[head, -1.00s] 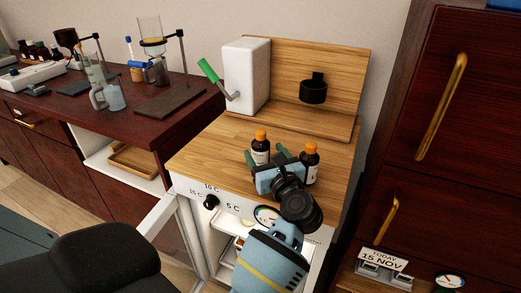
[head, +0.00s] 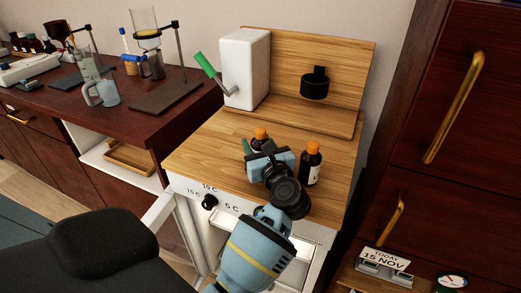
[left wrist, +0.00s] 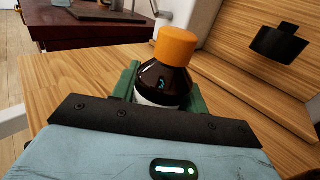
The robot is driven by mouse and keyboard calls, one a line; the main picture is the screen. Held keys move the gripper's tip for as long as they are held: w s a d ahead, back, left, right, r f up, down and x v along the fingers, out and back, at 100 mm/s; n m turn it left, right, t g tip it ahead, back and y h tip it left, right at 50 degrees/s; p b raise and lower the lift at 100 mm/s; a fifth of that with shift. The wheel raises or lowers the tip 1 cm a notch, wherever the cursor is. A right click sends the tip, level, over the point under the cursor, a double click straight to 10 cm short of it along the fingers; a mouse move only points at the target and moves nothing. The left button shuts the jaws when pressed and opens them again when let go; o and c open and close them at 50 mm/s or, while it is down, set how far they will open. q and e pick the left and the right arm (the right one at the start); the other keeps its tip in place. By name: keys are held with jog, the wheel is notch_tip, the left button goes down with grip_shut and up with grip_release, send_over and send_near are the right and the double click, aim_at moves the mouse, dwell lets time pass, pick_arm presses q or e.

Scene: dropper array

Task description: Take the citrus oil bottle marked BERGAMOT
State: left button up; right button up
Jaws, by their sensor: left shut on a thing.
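Two dark brown bottles with orange caps stand on the wooden top of the small cabinet. The left bottle (head: 260,134) is partly hidden behind my left gripper (head: 257,146). The left gripper's green fingers are shut around this bottle's body. In the left wrist view the bottle (left wrist: 164,82) looks upright between the fingers, and its pale label is mostly hidden. The right bottle (head: 311,163) stands free just right of the gripper, with a pale label too small to read. I cannot read BERGAMOT on either bottle. My right gripper is not in view.
A white dispenser with a green handle (head: 205,65) and a black ring holder (head: 315,86) stand behind. The wooden top (head: 215,150) is clear left of the bottles. The cabinet door (head: 160,207) stands open at front left. Dark drawers rise at right.

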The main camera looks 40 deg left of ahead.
pick_arm(q)
jog(key=shift+c, duration=0.9)
jog(key=shift+r, duration=0.6)
notch_tip(320, 180, up, 8)
jog(key=shift+r+p, duration=0.1)
jog(key=shift+p, duration=0.25)
jog(key=shift+r, duration=0.4)
